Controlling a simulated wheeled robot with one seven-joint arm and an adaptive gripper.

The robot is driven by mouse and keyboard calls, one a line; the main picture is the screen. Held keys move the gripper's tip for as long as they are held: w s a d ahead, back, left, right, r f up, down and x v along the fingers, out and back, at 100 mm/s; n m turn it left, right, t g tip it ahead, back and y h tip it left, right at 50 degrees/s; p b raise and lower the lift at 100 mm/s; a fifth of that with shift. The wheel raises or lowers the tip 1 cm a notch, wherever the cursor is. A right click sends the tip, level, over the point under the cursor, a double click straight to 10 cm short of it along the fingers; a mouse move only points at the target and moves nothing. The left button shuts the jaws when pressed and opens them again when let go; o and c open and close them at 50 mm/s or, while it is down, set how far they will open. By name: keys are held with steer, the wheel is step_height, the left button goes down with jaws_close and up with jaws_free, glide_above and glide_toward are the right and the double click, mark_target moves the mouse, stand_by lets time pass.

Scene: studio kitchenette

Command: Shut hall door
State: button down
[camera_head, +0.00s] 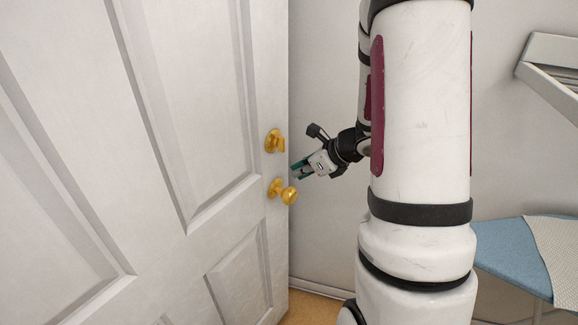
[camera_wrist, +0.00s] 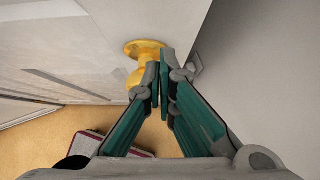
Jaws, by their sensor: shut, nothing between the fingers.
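The hall door (camera_head: 165,150) is a white panelled door that fills the left of the head view. It stands open at an angle, its free edge toward the middle of the picture. A gold knob (camera_head: 289,195) sits near that edge, with a gold lock fitting (camera_head: 275,141) above it. My gripper (camera_head: 295,172) is shut and empty, just right of the door edge, between knob and lock height. In the wrist view the green fingertips (camera_wrist: 165,62) meet beside the gold knob (camera_wrist: 140,78), overlapping part of it. I cannot tell whether they touch it.
A blue ironing board (camera_head: 510,252) with a pale cloth (camera_head: 555,255) stands at the lower right. A white wall shelf (camera_head: 550,65) is at the upper right. A grey wall is behind my arm. A dark red and grey object (camera_wrist: 100,145) lies on the tan floor (camera_wrist: 40,135).

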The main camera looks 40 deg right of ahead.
steer(key=shift+w+a+r, duration=0.1)
steer(key=shift+w+a, duration=0.2)
steer(key=shift+w, duration=0.45)
steer(key=shift+w+a+r, duration=0.1)
steer(key=shift+w+a, duration=0.15)
steer(key=shift+w, duration=0.45)
